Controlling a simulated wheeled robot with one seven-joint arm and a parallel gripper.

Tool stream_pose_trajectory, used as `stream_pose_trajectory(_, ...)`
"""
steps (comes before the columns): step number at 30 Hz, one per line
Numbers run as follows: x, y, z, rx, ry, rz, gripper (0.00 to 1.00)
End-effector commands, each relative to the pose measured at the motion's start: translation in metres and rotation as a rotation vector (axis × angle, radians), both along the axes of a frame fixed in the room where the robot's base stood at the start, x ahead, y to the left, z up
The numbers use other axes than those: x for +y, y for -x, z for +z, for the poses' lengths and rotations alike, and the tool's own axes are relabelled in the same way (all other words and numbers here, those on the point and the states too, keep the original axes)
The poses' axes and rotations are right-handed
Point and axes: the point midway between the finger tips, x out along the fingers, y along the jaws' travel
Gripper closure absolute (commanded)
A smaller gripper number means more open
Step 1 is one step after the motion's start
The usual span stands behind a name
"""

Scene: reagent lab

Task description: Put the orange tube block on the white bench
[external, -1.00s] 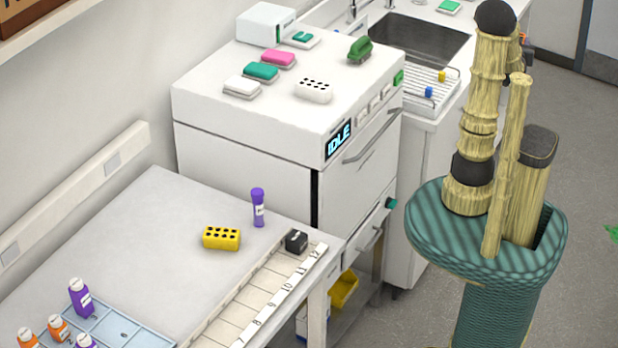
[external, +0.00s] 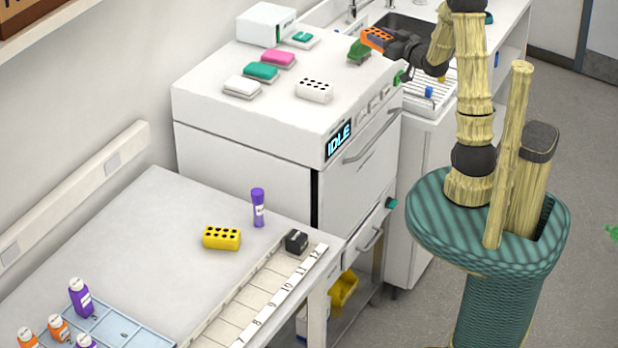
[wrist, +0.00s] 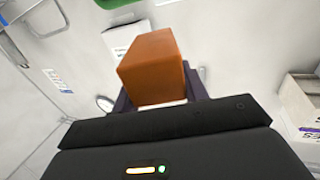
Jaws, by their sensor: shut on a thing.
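My gripper (external: 388,42) is shut on the orange tube block (external: 376,38), a block with dark holes in its face. In the external view they are at the upper middle, in line with the back right corner of the white machine's top. In the wrist view the orange block (wrist: 150,70) sits between the dark fingers, its plain sides showing. The white bench (external: 150,225) is at the lower left, well away from my gripper. A yellow tube block (external: 221,238), a purple tube (external: 258,207) and a small black block (external: 296,241) stand on it.
The white machine (external: 240,100) reads IDLE and bears a white tube block (external: 314,90), several coloured pads and a green object (external: 359,50) by the held block. A blue tray (external: 120,328) with bottles is at the bench front. The bench's back left is clear.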

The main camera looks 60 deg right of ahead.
Motion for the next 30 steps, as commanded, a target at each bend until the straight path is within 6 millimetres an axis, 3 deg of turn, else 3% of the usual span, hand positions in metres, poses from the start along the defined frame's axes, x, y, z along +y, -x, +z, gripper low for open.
stream_pose_trajectory(3,0.043,-0.033,0.000,-0.001,-0.002,0.133,0.83)
stream_pose_trajectory(6,0.076,-0.052,-0.001,-0.002,0.000,0.228,0.83)
stream_pose_trajectory(10,0.105,-0.067,-0.002,-0.001,-0.001,0.308,0.83)
stream_pose_trajectory(14,0.114,-0.071,-0.002,-0.001,0.000,0.333,0.83)
stream_pose_trajectory(23,0.114,-0.071,-0.004,-0.001,-0.001,0.333,0.83)
stream_pose_trajectory(30,0.114,-0.070,-0.028,0.003,-0.006,0.333,0.83)
